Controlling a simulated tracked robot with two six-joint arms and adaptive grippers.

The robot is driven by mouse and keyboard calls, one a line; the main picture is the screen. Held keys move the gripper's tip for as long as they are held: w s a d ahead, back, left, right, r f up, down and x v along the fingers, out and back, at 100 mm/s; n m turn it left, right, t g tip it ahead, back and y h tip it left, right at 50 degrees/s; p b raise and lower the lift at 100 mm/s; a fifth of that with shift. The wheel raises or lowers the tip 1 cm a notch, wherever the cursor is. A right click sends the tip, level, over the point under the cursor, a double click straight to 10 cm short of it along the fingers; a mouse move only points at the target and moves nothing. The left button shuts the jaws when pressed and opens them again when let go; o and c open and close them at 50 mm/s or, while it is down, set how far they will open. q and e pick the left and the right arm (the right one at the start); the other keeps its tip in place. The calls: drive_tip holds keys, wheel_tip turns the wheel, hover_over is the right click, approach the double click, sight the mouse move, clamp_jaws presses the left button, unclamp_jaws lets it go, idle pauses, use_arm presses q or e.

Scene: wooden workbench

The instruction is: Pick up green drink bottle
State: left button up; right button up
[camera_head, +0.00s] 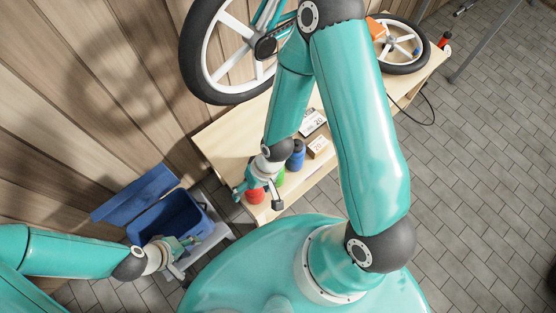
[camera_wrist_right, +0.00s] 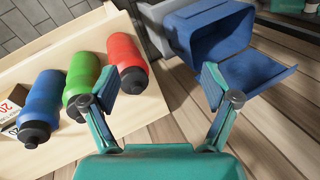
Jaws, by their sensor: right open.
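In the head view the green bottle (camera_head: 281,177) is mostly hidden by my right gripper (camera_head: 258,194). In the right wrist view my right gripper (camera_wrist_right: 158,88) is open and empty. Its left finger is near the caps of the green and red bottles, and the space between the fingers is beside the bottles. My left gripper (camera_head: 184,257) is open and empty by the blue bin.
A blue bin (camera_head: 168,215) with an open lid stands left of the workbench (camera_head: 222,140); it also shows in the wrist view (camera_wrist_right: 210,35). Small boxes (camera_head: 319,147) lie beyond the blue bottle. Bicycle wheels (camera_head: 207,75) are at the back. Open paved floor lies right.

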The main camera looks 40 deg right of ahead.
drive_tip(key=shift+h, duration=0.7)
drive_tip(key=w+d+b, duration=0.2)
drive_tip(key=b, duration=0.2)
drive_tip(key=w+d+r+b, duration=0.1)
drive_tip(key=w+d+b, duration=0.1)
drive_tip(key=b, duration=0.2)
drive_tip(key=shift+w+d, duration=0.1)
drive_tip(key=d+r+m+h+b, duration=0.25)
drive_tip(key=d+r+b, duration=0.2)
drive_tip(key=d, duration=0.25)
drive_tip(key=shift+n+t+h, duration=0.35)
drive_tip(key=shift+n+t, duration=0.05)
drive_tip(key=shift+n, duration=0.05)
drive_tip(key=f+b, duration=0.1)
drive_tip(key=f, duration=0.2)
drive_tip(key=w+f+b, duration=0.1)
drive_tip(key=f, duration=0.3)
drive_tip(key=f+b, duration=0.1)
drive_tip(key=f, duration=0.3)
drive_tip(key=shift+w+d+f, duration=0.15)
drive_tip(key=shift+w+d, duration=0.1)
drive_tip(key=shift+w, duration=0.15)
drive_tip(key=shift+w+d+f+b, duration=0.1)
drive_tip(key=shift+f+b, duration=0.4)
drive_tip(key=shift+f, duration=0.85)
drive_tip(key=shift+w+d+f+b, duration=0.1)
drive_tip(key=shift+f+b, duration=0.35)
drive_tip(key=shift+f, duration=0.85)
drive_tip(key=shift+c, duration=0.2)
